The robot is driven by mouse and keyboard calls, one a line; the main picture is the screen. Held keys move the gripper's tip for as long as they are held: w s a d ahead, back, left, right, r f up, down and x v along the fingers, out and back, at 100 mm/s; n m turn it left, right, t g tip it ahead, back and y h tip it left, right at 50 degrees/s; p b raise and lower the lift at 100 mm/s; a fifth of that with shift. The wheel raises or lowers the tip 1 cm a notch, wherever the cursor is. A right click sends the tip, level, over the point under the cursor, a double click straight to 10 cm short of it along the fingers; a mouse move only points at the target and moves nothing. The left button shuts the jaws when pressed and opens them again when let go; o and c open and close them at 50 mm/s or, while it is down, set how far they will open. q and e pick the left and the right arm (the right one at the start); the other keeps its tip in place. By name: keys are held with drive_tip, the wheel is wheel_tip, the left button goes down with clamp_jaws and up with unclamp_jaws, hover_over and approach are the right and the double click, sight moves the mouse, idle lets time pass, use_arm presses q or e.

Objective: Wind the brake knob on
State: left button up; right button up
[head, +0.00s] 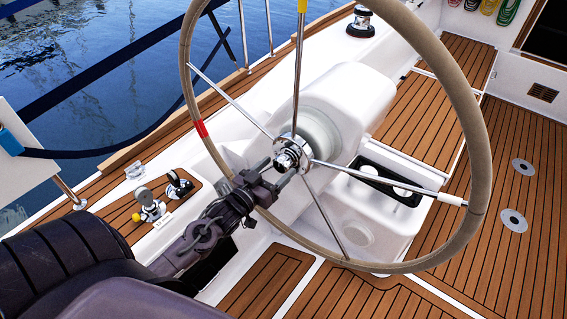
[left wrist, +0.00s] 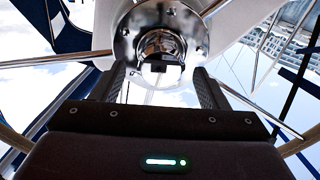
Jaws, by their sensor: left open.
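The brake knob (head: 287,157) is a small chrome knob at the hub of the steering wheel (head: 464,90). In the left wrist view the knob (left wrist: 161,48) stands out from the round chrome hub plate (left wrist: 196,32), with a dark slot in its face. My left gripper (head: 276,171) reaches in from the lower left, in front of the hub. In the left wrist view its two dark fingers (left wrist: 161,80) are apart, one on each side just below the knob. I cannot tell whether they touch it. My right gripper is not in view.
Chrome spokes (head: 385,184) run from the hub to the rim, around my gripper. The white pedestal (head: 345,100) stands behind the wheel. A winch and lever panel (head: 150,207) lies at the left. Teak deck (head: 510,160) is clear at the right.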

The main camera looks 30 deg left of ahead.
use_arm(q)
drive_tip(key=shift+w+d, duration=0.1)
drive_tip(key=shift+w, duration=1.3)
drive_tip(key=shift+c, duration=0.5)
drive_tip(key=c, duration=0.9)
